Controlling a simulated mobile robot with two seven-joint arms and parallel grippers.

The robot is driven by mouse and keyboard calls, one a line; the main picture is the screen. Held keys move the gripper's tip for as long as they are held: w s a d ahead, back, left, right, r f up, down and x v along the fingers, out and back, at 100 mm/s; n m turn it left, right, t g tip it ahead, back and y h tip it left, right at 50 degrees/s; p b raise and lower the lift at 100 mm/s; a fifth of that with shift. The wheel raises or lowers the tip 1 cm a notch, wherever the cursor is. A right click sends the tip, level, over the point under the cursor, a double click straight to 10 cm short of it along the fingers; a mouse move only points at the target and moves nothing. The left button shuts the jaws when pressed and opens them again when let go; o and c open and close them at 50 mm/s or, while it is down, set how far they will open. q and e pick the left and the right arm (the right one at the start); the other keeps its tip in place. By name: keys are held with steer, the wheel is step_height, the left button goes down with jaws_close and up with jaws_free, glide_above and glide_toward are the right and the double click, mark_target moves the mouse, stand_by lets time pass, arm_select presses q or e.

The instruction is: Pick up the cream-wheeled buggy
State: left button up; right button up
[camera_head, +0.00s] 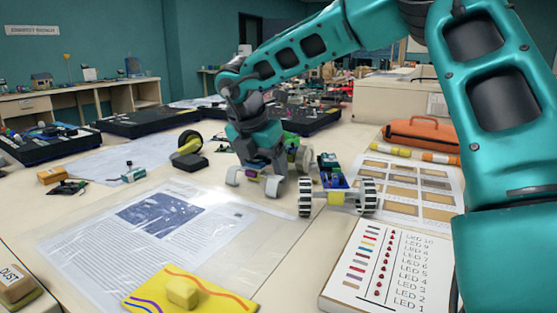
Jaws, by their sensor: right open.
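The cream-wheeled buggy stands on the table in the middle of the view, with pale wheels (303,159) and some green on top. My right gripper (262,165) points down over it and hides much of its body. My left gripper is not in view.
A second buggy (336,196) with black-and-white wheels and a blue board stands close to the right. A white LED board (345,270), an orange case (422,134) and a yellow panel (215,290) lie around. A clear plastic-covered sheet (90,240) lies front left.

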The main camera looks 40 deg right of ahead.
steer(key=shift+c, duration=0.3)
steer(key=c, duration=0.8)
steer(key=shift+r, duration=0.1)
